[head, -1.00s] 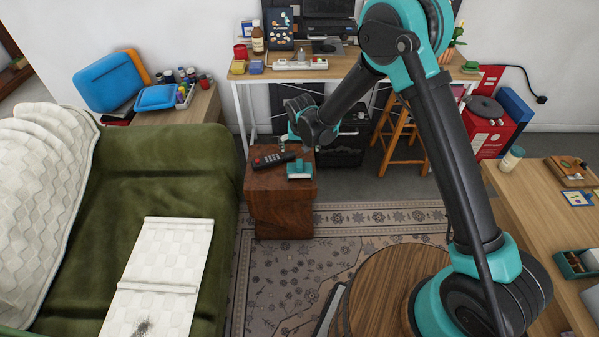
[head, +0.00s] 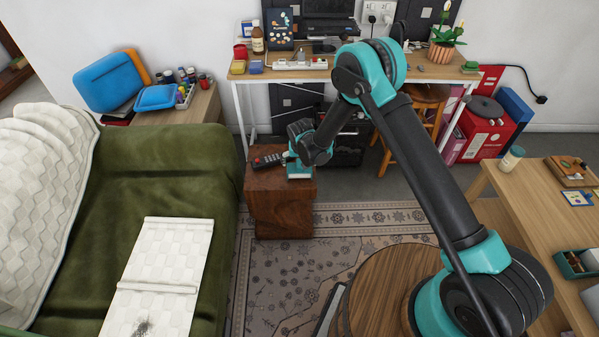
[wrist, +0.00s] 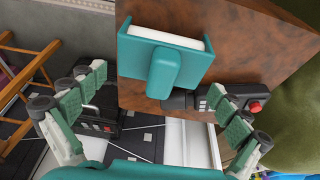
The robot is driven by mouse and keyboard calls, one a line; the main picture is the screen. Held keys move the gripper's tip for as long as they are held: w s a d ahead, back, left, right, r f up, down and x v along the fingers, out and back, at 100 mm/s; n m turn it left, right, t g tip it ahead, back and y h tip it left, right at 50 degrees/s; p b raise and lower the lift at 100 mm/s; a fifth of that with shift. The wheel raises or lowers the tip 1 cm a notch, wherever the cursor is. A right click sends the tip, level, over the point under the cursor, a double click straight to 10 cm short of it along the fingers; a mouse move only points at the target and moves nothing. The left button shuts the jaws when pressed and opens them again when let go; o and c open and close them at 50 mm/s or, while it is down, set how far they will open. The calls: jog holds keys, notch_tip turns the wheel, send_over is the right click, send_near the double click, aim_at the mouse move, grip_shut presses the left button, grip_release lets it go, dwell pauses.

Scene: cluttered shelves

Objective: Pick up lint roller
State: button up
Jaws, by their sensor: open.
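The lint roller (wrist: 165,58) is a teal piece with a white roller. It lies on the brown wooden side table (wrist: 235,30), near its edge. In the head view the lint roller (head: 299,173) shows as a small white and teal patch, partly hidden by my gripper (head: 297,158). In the wrist view my gripper (wrist: 158,85) is open and empty. The roller's teal handle points into the gap between its fingers. I cannot tell how far the fingertips are from it.
A black device with a red button (wrist: 254,106) lies beside the roller, partly behind the right finger. It also shows in the head view (head: 266,160). A green sofa (head: 185,175) stands left of the side table, a desk (head: 290,72) and wooden stool (head: 425,98) behind.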

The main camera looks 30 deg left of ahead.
jog(key=shift+x, duration=2.1)
jog(key=c, duration=0.8)
